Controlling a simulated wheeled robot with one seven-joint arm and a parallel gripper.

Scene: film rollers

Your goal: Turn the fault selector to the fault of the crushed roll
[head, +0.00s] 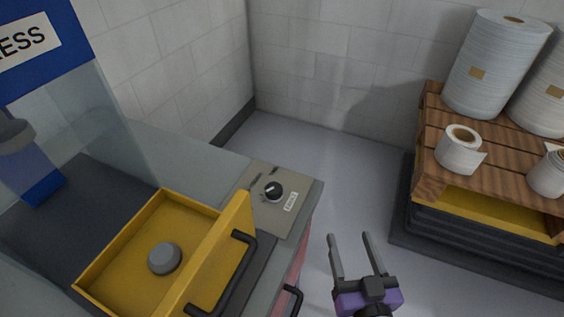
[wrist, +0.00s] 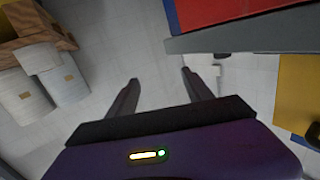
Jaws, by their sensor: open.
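The fault selector (head: 273,190) is a black knob on a beige plate at the right corner of the grey bench. A small white label with print too small to read sits beside it. Several white rolls stand on a wooden pallet at the right. My gripper (head: 352,240) is open and empty, to the right of the bench and apart from the knob. In the wrist view my gripper (wrist: 160,80) points at the floor, and the knob is not clear.
A yellow tray (head: 110,265) with a grey round button and a black-handled front panel is on the bench (head: 190,150). A blue press frame (head: 45,40) stands at the left. The pallet (head: 430,165) is at the right. Grey floor is free between bench and pallet.

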